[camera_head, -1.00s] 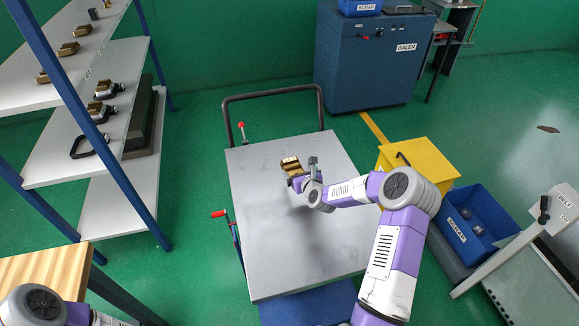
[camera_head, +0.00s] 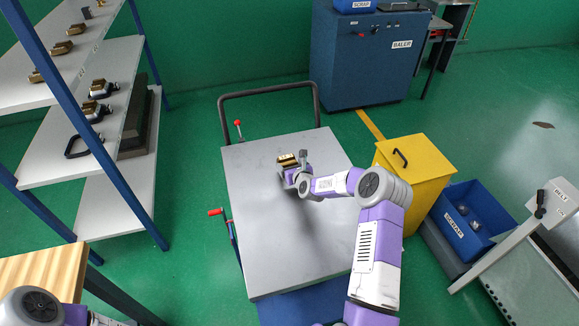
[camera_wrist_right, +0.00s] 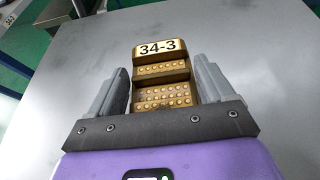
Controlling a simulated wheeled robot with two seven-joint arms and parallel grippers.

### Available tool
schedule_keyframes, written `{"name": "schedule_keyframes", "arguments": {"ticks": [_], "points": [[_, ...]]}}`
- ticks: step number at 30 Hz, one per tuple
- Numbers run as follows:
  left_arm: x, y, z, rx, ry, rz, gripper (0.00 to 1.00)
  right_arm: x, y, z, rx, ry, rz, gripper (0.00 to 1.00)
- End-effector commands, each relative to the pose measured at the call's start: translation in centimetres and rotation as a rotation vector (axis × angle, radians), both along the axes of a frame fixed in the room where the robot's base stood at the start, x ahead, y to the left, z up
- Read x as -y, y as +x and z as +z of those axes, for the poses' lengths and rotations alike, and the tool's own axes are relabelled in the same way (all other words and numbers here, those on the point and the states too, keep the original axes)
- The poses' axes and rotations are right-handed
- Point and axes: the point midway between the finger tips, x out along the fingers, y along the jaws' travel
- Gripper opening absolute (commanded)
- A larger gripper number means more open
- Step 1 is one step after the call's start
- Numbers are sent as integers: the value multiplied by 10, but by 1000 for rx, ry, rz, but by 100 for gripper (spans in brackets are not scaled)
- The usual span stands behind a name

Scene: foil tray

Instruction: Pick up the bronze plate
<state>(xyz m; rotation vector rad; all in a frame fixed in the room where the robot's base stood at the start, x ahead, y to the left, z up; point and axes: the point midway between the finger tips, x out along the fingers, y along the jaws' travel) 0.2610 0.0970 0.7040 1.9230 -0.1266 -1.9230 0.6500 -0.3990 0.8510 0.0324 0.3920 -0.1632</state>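The bronze plate (camera_head: 287,161) lies on the grey top of the cart (camera_head: 270,240), toward its far side. In the right wrist view it is a stepped bronze block (camera_wrist_right: 163,95) with a white "34-3" label and rows of round studs. My right gripper (camera_head: 296,168) is at the plate from the near right side. In the right wrist view its two grey fingers (camera_wrist_right: 161,85) stand on either side of the plate, with narrow gaps near the tips, so it looks open. My left arm shows at the bottom left of the head view, but its gripper is out of view.
A shelf rack (camera_head: 110,182) with other bronze parts stands at the left. A yellow bin (camera_head: 425,175) and a blue scrap box (camera_head: 452,237) stand right of the cart. A blue baler (camera_head: 362,65) is behind. The cart top around the plate is clear.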

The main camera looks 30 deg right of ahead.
Motion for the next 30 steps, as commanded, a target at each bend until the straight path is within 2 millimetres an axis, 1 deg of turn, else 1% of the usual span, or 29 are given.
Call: {"name": "schedule_keyframes", "arguments": {"ticks": [1, 9, 10, 16, 20, 30], "points": [[0, 0, 0, 0, 0, 0, 26, 0, 0, 0, 0, 0, 0, 71], [0, 0, 0, 0, 0, 0, 26, 0, 0, 0, 0, 0, 0, 30], [0, 0, 0, 0, 0, 0, 26, 0, 1, 2, 5, -2, -1, 27], [0, 0, 0, 0, 0, 0, 26, 0, 1, 3, 5, -2, -1, 27], [0, 0, 2, 0, 0, 0, 26, 1, 1, 14, 7, -2, -2, 27], [0, 0, 11, 0, 0, 0, 26, 1, 1, 78, 8, -3, -1, 27]]}}
